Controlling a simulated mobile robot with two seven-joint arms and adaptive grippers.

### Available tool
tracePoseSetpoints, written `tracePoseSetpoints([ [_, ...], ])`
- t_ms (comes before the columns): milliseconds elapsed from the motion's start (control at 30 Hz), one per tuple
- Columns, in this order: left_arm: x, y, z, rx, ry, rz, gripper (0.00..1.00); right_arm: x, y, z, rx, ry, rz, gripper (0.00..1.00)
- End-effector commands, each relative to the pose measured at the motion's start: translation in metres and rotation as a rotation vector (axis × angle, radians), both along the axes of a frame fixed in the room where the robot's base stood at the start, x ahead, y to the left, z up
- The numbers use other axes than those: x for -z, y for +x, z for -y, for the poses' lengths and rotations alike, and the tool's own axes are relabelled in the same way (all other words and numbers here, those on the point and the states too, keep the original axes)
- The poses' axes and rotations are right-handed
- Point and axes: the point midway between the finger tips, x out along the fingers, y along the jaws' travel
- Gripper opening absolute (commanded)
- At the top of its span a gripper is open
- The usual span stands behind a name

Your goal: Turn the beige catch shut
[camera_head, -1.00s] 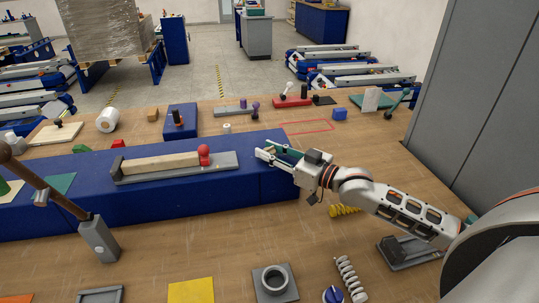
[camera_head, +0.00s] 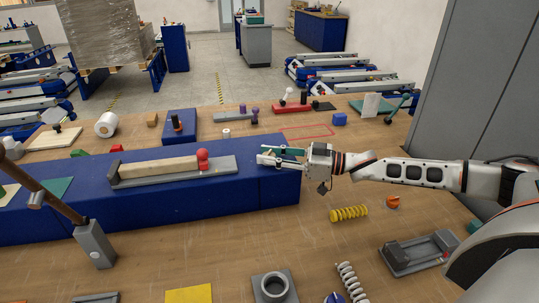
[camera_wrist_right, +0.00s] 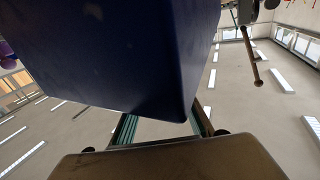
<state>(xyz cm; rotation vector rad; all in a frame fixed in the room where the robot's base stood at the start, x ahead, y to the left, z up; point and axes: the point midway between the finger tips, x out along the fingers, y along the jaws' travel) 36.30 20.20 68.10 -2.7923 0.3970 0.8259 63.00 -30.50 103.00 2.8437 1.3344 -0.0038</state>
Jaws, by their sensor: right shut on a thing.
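My right gripper (camera_head: 268,156) reaches in from the right, over the right end of the blue raised block (camera_head: 230,190). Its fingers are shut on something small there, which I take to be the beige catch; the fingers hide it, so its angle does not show. The right wrist view is upside down. There the blue block (camera_wrist_right: 140,50) covers the fingertips, and parts of the two fingers show below its edge. My left gripper is not in view.
A wooden bar with a red knob (camera_head: 202,155) lies on a grey base left of the gripper. A yellow spring (camera_head: 349,213) and a grey tray-like fixture (camera_head: 420,253) lie in front of my right arm. A brown-handled lever (camera_head: 60,205) stands at left.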

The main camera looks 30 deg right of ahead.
Motion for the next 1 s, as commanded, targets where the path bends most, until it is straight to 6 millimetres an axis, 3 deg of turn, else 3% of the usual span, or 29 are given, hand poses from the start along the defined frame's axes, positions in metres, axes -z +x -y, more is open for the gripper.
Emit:
tracePoseSetpoints([
  [333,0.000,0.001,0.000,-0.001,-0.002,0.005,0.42,-0.002,0.004,0.000,-0.219,0.000,0.006,0.03],
  [833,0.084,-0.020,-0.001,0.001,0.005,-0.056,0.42,0.005,0.003,0.000,-0.554,0.004,0.000,0.03],
  [1000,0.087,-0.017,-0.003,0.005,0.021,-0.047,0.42,0.003,0.002,-0.001,-0.613,0.006,0.000,0.03],
])
